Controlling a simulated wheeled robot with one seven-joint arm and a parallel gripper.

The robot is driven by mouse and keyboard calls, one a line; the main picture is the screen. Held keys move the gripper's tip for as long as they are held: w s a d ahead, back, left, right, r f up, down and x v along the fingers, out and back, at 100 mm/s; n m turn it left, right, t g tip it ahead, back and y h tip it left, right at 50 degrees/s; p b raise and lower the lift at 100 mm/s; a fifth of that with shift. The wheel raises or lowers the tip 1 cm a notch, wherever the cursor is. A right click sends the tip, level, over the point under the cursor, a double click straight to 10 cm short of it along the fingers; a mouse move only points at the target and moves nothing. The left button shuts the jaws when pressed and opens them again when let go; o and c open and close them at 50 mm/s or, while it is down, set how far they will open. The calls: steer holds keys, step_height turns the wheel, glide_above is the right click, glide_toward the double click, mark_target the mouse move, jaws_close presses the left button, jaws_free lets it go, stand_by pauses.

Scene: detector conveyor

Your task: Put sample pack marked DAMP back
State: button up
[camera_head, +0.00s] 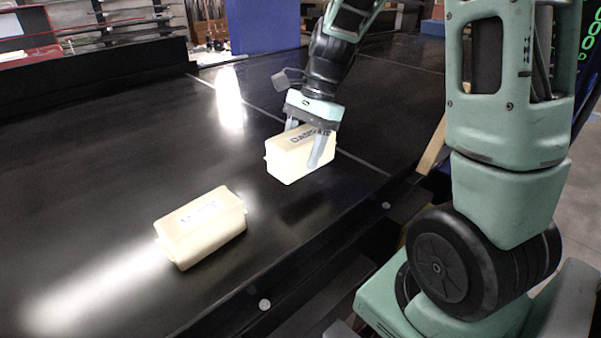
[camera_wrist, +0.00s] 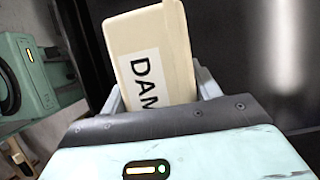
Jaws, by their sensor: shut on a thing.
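A cream pack (camera_head: 286,158) with dark lettering on top is between the fingers of my gripper (camera_head: 318,150), at the middle of the black conveyor. In the wrist view its white label (camera_wrist: 142,82) reads "DAM", with the rest hidden behind the gripper body. My gripper is shut on this pack; its fingers also show in the wrist view (camera_wrist: 160,95). I cannot tell whether the pack touches the belt or hangs just above it. A second cream pack (camera_head: 203,230) lies on the belt nearer the camera, to the left; its label is washed out by glare.
The black conveyor belt (camera_head: 100,165) has free room left of and behind the packs. A thin pale line (camera_head: 362,162) crosses it just right of the held pack. A raised dark rail (camera_head: 80,88) runs along the far side. A blue panel (camera_head: 264,27) stands behind.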

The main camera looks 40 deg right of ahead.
mark_target(315, 129)
steer(key=shift+f+p, duration=0.55)
steer(key=shift+f, duration=2.3)
steer(key=shift+f, duration=0.1)
steer(key=shift+f, duration=0.15)
steer(key=o, duration=1.3)
steer(key=b+v, duration=0.2)
steer(key=v, duration=1)
steer(key=shift+r, duration=0.3)
steer(key=shift+s, duration=0.1)
